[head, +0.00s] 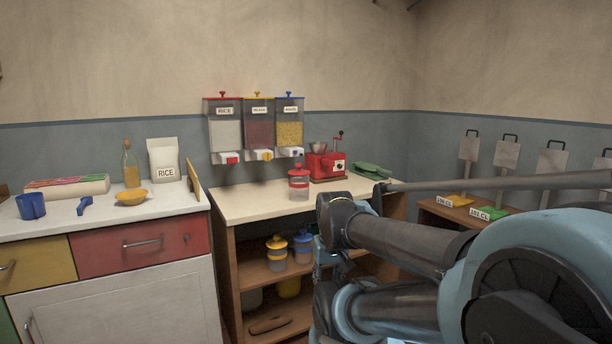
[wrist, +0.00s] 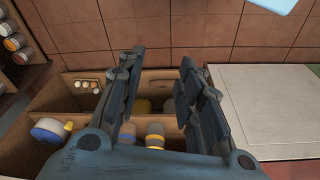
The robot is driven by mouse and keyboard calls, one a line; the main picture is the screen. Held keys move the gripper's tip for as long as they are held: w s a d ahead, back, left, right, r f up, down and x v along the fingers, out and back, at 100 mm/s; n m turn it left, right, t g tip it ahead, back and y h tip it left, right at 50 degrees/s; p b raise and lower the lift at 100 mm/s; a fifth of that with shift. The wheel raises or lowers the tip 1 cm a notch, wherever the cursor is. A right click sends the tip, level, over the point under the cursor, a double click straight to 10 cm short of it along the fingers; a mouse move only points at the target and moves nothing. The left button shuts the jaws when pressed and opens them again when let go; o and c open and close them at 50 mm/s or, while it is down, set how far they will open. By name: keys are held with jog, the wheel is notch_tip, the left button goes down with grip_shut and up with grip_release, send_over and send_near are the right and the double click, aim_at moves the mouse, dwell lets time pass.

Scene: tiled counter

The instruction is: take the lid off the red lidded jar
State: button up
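The red lidded jar (head: 299,187) stands upright on the light wooden counter (head: 250,207), near its middle. It is clear with a red lid (head: 299,171) that sits on top with a knob. My gripper (wrist: 160,85) is open in the wrist view, its two dark fingers wide apart with nothing between them. In the head view my arm comes in from the right and the gripper hangs low in front of the counter, mostly hidden, apart from the jar. I cannot make out the red jar in the wrist view.
A red grinder (head: 326,166) stands right behind the jar, beside a green cloth (head: 371,170). Three wall dispensers (head: 258,125) hang behind. Yellow-lidded (head: 276,252) and blue-lidded (head: 302,246) jars stand on the shelf below. The counter left of the jar is clear.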

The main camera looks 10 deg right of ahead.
jog(key=o, duration=0.4)
jog(key=shift+s+r, duration=0.15)
jog(key=shift+s, duration=0.1)
jog(key=shift+o, duration=0.2)
jog(key=w+a+r+m+t+y, duration=0.1)
jog(key=w+a+r+m+y, duration=0.1)
jog(key=w+a+r+m, duration=0.3)
jog(key=w+a+r+m+t+y, duration=0.1)
jog(key=w+m+y, duration=0.2)
jog(key=w, duration=0.4)
jog(key=m+t+y, duration=0.5)
jog(key=m+t, duration=0.6)
jog(key=m, duration=1)
send_near(302, 165)
jog(key=x, duration=0.6)
jog(key=shift+s+a+r, duration=0.15)
jog(key=shift+m, duration=0.3)
jog(key=shift+x, duration=2.95)
